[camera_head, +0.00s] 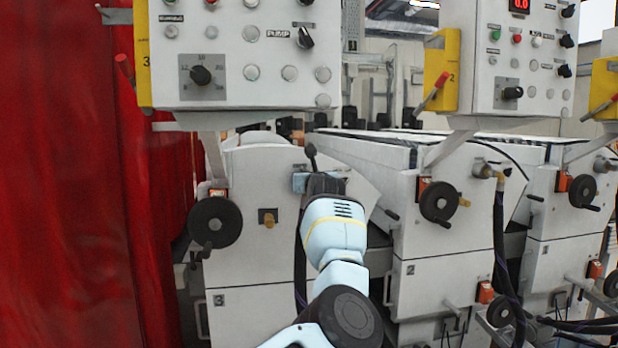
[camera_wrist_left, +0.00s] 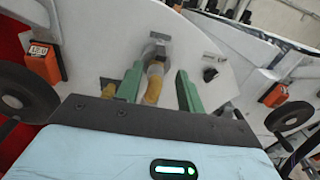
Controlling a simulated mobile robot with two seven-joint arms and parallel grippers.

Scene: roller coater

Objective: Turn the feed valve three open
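The feed valve on machine three shows in the left wrist view as a tan-yellow handle (camera_wrist_left: 154,82) below a grey metal fitting (camera_wrist_left: 158,50). My left gripper (camera_wrist_left: 158,88) is open, with its two green fingers on either side of the handle. A gap shows between the handle and the right finger; whether the left finger touches it I cannot tell. In the head view my left gripper (camera_head: 322,183) is in front of the white machine three (camera_head: 250,270) and hides the valve. My right gripper is not in view.
A black handwheel (camera_head: 215,222) and a brass-coloured knob (camera_head: 268,217) sit left of my gripper. A control panel (camera_head: 245,50) overhangs above. Machine two (camera_head: 430,275) stands to the right with its own handwheel (camera_head: 441,202). A red curtain (camera_head: 70,190) hangs at the far left.

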